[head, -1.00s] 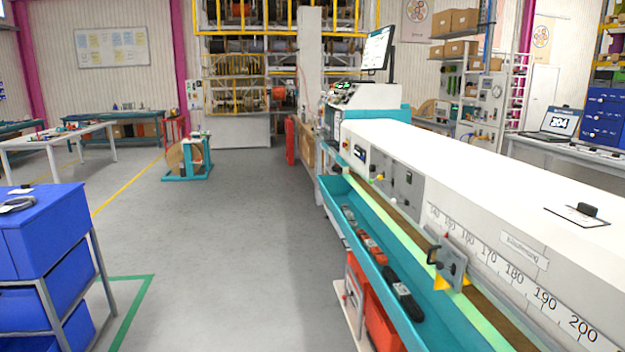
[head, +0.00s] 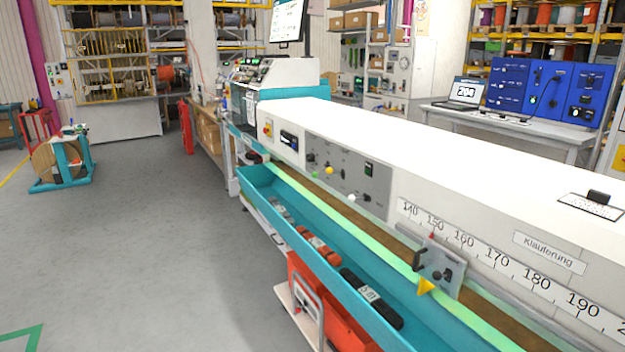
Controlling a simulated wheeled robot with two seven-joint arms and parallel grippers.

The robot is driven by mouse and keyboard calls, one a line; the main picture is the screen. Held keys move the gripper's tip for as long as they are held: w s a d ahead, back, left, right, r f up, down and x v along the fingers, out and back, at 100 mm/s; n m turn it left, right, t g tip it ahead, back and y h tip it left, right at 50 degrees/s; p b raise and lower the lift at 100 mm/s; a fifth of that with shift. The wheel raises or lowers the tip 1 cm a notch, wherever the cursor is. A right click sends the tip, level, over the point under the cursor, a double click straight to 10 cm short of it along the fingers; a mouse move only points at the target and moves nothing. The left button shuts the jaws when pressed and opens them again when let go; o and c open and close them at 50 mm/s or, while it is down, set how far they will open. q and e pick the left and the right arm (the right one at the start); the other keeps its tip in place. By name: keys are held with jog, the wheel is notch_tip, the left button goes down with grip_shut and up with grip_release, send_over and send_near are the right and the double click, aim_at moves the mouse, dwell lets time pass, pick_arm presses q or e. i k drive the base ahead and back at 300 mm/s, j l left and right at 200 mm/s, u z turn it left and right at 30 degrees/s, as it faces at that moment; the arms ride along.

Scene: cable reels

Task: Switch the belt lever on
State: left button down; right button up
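The long white measuring machine (head: 440,160) runs from the middle to the right edge of the head view. A grey slider with a black handle (head: 432,265) sits by the ruler scale (head: 497,261). Neither of my grippers is in view.
Open grey floor (head: 140,240) lies at left. A cable reel on a teal stand (head: 62,162) stands at far left. A monitor (head: 289,20) rises behind the console.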

aim_at(314, 174)
jog(key=i+j+z, duration=0.45)
jog(key=i+j, duration=1.85)
jog(key=i+l, duration=0.3)
jog(key=i+z, duration=0.05)
jog(key=i, duration=0.05)
